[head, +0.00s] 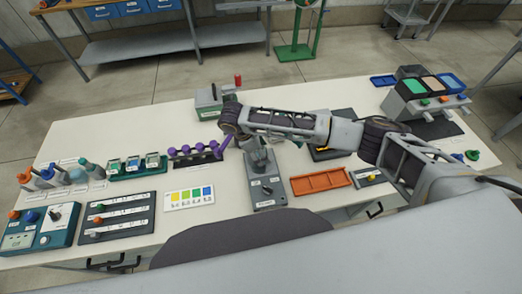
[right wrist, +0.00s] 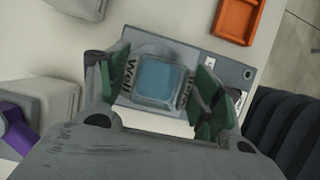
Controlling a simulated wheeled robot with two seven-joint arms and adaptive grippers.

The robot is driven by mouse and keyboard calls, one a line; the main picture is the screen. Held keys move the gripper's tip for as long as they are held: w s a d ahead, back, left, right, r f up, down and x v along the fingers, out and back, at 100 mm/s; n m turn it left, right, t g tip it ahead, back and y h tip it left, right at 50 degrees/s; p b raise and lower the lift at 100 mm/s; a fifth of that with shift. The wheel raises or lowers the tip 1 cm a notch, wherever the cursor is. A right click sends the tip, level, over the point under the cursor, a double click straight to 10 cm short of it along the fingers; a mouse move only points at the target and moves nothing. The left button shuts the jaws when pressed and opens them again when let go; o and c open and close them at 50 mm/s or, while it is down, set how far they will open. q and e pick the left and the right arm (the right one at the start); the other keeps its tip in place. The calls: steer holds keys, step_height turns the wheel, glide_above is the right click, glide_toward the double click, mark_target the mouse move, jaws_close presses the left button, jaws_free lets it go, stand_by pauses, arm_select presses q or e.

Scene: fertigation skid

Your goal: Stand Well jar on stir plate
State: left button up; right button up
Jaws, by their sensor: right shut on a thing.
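The Well jar (right wrist: 160,80), a clear square jar with blue contents and "Well" on its sides, is between the green-padded fingers of my right gripper (right wrist: 164,86), which is shut on it. The grey stir plate (head: 270,193), with a knob on its front, stands at the middle of the table. It also shows behind the jar in the right wrist view (right wrist: 228,72). I cannot tell whether the jar touches the plate. My left gripper is not in view.
An orange tray (head: 320,181) lies right of the stir plate, a colour card (head: 189,197) left of it. A purple-knobbed row (head: 193,153) and a green rack with small jars (head: 138,172) stand further left. A grey-green box (head: 208,103) stands behind.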

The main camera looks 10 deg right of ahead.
steer(key=shift+f, duration=0.65)
steer(key=o, duration=1.1)
steer(key=shift+o, duration=0.2)
steer(key=shift+r, duration=0.15)
steer(key=shift+r+p, duration=1.5)
steer(key=shift+p, duration=0.2)
steer(key=shift+r+p, duration=0.9)
steer(key=shift+r, duration=1.95)
